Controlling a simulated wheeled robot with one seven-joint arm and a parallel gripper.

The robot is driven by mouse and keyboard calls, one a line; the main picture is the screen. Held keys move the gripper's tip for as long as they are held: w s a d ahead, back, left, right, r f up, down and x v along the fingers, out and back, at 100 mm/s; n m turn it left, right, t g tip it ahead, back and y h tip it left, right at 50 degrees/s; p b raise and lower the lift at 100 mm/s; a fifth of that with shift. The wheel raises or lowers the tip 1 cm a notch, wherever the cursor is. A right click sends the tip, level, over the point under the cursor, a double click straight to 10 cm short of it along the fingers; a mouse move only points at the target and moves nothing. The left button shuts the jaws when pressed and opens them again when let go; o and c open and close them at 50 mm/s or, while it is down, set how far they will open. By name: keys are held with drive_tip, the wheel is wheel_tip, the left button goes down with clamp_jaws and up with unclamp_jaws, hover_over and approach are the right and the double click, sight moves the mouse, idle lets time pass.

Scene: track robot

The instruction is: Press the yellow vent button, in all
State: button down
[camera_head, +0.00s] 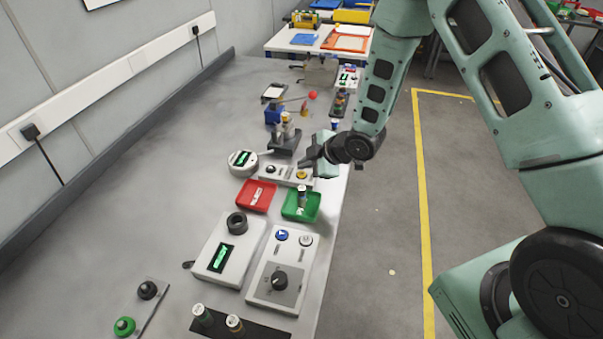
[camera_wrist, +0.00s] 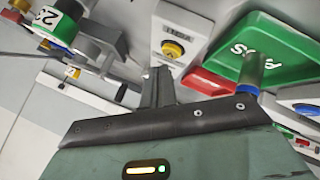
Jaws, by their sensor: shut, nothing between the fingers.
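The yellow button (camera_head: 302,174) sits on a small pale control panel (camera_head: 268,178) beside a black knob or button. It also shows in the wrist view (camera_wrist: 173,48), with a dark ring around it and a small label above it. My gripper (camera_head: 308,160) is shut and empty, close to the panel on its far side. In the wrist view its dark fingers (camera_wrist: 158,78) end just short of the yellow button, with a visible gap in the picture. I cannot tell the height of the fingertips above the button.
A green tray (camera_head: 313,213) holding a small cylinder and a red tray (camera_head: 247,203) lie just nearer. The bench's left side is clear.

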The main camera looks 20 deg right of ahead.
sight(305, 175)
drive_tip(key=shift+f, duration=0.1)
idle(0.6)
drive_tip(key=shift+f+b, duration=0.35)
drive_tip(key=shift+b, duration=0.15)
drive_tip(key=shift+f+b, duration=0.35)
idle(0.5)
drive_tip(key=shift+r, duration=0.1)
drive_tip(key=shift+r+p, duration=0.5)
drive_tip(key=shift+r, duration=0.2)
drive_tip(key=shift+r+p, duration=1.75)
drive_tip(key=shift+r, duration=0.8)
